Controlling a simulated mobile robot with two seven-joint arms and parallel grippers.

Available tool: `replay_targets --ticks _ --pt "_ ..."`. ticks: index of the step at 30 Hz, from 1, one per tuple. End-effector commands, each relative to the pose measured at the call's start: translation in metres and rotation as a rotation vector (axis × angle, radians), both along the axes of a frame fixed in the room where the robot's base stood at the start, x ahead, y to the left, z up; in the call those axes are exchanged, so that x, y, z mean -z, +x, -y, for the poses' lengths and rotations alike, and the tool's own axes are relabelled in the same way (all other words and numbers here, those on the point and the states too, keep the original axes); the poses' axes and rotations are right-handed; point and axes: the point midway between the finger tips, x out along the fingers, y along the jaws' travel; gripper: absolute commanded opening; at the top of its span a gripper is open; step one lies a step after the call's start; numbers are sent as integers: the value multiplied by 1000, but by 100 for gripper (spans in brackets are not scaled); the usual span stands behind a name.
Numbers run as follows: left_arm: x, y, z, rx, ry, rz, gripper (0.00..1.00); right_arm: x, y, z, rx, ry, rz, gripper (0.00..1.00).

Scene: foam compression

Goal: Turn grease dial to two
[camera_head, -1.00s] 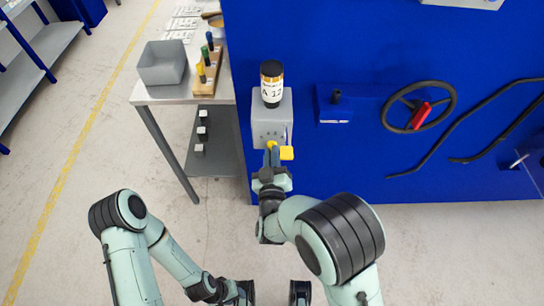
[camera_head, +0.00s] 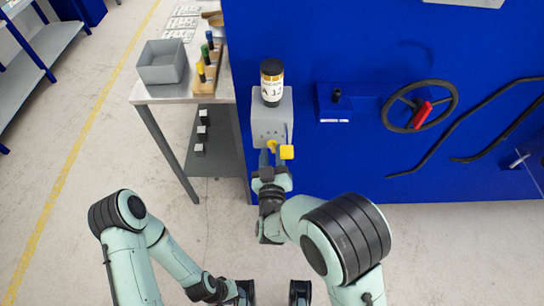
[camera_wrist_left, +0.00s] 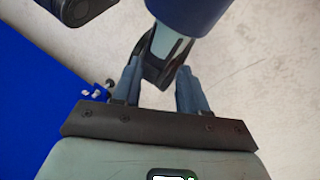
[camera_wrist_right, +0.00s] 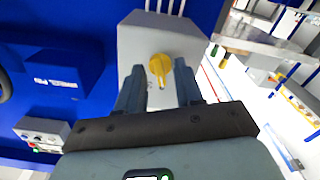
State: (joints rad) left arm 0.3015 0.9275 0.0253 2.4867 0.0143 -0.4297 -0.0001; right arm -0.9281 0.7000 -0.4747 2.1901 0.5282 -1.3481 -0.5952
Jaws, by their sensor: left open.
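The grease dial is a yellow knob (camera_head: 271,145) on the front of a grey box (camera_head: 258,122) fixed to the blue panel. A dark cartridge with a white label (camera_head: 272,84) stands upright on the box. In the right wrist view the dial (camera_wrist_right: 160,66) has a narrow pointer towards the picture's bottom; any dial numbers are not readable. My right gripper (camera_head: 270,160) is open just in front of the dial, which shows between its fingertips in the wrist view and appears clear of them. My left gripper (camera_wrist_left: 157,80) is open and empty, low near my body.
A yellow tab (camera_head: 287,152) sits just right of the dial. A blue block (camera_head: 334,108) and a handwheel with a red handle (camera_head: 408,117) are on the panel further right. A table with a grey bin (camera_head: 162,68) and a wooden bottle rack (camera_head: 208,84) stands left.

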Motion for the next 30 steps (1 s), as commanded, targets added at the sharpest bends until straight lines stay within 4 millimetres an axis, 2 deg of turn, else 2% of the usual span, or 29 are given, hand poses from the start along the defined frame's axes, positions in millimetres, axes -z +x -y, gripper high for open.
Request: replay_targets --ticks 4,7,18,22,30 --pt "0 0 0 0 0 0 43 0 -9 0 -2 0 -2 36" --pt "-1 0 0 0 0 -1 43 0 -26 -1 -2 0 -3 36" --pt "-2 0 0 0 0 -1 43 0 -113 -1 -4 -4 -3 36" --pt "-19 -7 0 5 -4 -24 43 -3 -123 0 0 -6 -2 36" --pt "-26 -11 0 9 -6 -41 43 -1 -134 0 0 -1 0 36"
